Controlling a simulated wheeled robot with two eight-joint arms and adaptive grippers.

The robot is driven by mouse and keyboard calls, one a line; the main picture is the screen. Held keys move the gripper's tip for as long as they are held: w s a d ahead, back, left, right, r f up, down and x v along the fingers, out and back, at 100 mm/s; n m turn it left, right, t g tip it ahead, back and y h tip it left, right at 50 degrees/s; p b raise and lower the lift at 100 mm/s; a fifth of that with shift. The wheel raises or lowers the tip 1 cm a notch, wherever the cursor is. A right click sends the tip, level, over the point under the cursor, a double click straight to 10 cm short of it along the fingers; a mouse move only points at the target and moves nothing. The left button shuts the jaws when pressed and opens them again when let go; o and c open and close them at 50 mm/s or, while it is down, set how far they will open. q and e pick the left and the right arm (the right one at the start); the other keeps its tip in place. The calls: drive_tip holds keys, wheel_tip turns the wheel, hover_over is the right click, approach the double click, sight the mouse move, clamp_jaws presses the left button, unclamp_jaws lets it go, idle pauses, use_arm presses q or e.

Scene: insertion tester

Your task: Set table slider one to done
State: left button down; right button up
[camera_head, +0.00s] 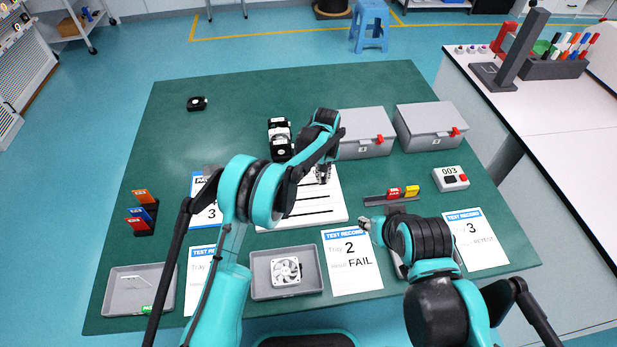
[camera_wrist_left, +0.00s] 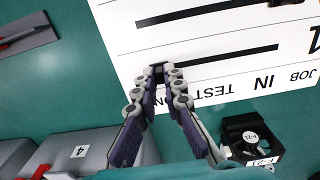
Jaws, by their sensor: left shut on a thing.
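The white slider board (camera_head: 300,212) lies mid-table with several black lines across it; it also shows in the left wrist view (camera_wrist_left: 120,40). Upside-down lettering reading "JOB IN TEST" runs beside the line nearest its edge there. My left gripper (camera_head: 323,178) is low over the far right part of the board. In the left wrist view its fingertips (camera_wrist_left: 158,70) are closed together at the left end of that line, shut on a small dark slider knob largely hidden between them. My right gripper (camera_head: 367,225) hangs by the board's front right; its finger opening is unclear.
A black fan unit (camera_head: 280,140) stands beyond the board, close to my left forearm. Two grey lidded boxes (camera_head: 366,148) (camera_head: 430,120) stand behind right. A grey tray with a white fan (camera_head: 254,287) and a test record sheet (camera_head: 350,280) lie in front.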

use_arm(q)
drive_tip(key=shift+d, duration=0.45)
drive_tip(key=c, duration=1.6)
unclamp_jaws()
drive_tip(key=shift+d, duration=0.1)
wheel_tip(320, 180, up, 12)
